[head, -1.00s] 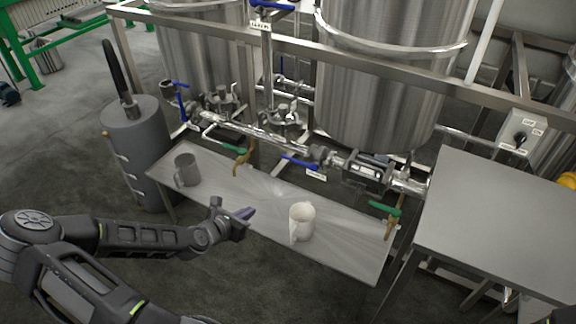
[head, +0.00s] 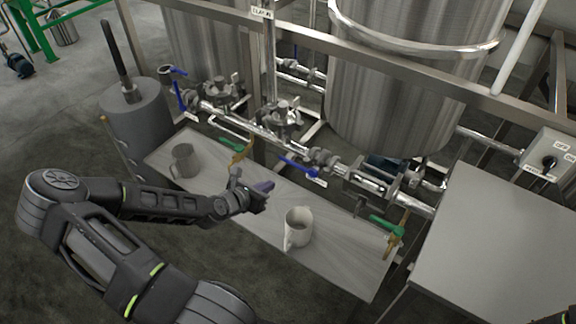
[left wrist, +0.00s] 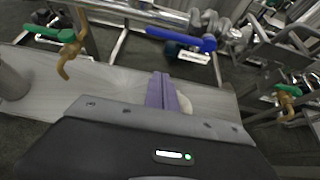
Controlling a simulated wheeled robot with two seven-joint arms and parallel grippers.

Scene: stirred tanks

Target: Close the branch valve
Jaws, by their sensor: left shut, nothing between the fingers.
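A blue lever handle (head: 298,166) sits on the pipe run in the middle of the head view, lying roughly along the pipe. A small white label (head: 316,182) hangs by it, its text too small to read. The handle also shows at the top of the left wrist view (left wrist: 180,38), with its label (left wrist: 190,56) just below. I cannot read which valve is the branch one. My left gripper (head: 264,187) is shut and empty, its purple fingers (left wrist: 163,92) pointing towards the pipes. It is above the bench, short of the handle and apart from it. My right gripper is out of view.
A white pitcher (head: 298,232) and a grey mug (head: 183,161) stand on the low metal bench (head: 345,262). Green-handled taps (head: 386,226) (head: 231,145) hang over its back edge. Upright blue levers (head: 179,95) are at the left. A steel table (head: 490,240) stands at the right.

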